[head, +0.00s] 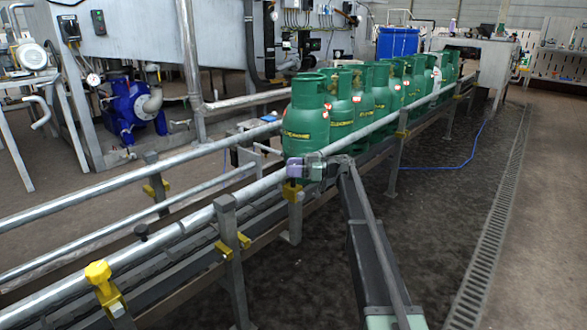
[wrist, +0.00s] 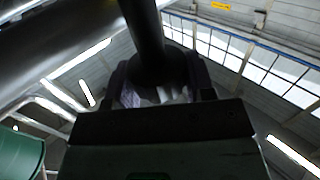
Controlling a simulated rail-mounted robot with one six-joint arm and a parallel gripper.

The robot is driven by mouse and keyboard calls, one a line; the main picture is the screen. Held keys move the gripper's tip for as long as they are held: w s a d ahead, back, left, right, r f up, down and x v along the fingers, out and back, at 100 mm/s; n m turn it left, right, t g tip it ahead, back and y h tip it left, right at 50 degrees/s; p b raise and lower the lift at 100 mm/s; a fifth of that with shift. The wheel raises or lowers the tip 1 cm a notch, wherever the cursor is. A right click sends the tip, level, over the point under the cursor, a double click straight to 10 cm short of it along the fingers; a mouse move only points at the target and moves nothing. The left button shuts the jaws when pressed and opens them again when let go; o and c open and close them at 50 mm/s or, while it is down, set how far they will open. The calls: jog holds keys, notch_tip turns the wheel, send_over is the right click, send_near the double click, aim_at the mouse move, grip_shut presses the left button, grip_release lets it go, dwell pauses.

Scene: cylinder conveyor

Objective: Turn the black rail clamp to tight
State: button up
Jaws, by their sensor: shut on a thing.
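My gripper (head: 306,169) is at the near guard rail, beside the first green cylinder. In the wrist view, a black shaft with a wide dark end (wrist: 147,40) runs down between my jaws, which are shut on it. It looks like the black rail clamp, beside the grey rail (wrist: 60,50). In the head view my gripper hides this clamp, so its turned angle cannot be told. A yellow clamp (head: 291,191) sits just below my gripper on a post.
Several green gas cylinders (head: 306,125) stand in a row on the conveyor behind the rail. The dark floor (head: 440,215) to the right is clear, with a drain grate (head: 492,225).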

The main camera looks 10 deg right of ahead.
jog(key=shift+n+g, duration=0.5)
jog(key=shift+g, duration=0.6)
jog(key=o, duration=0.9)
jog(key=d, duration=0.7)
jog(key=s+d, duration=0.1)
jog(key=d, duration=0.2)
jog(key=shift+d, duration=0.3)
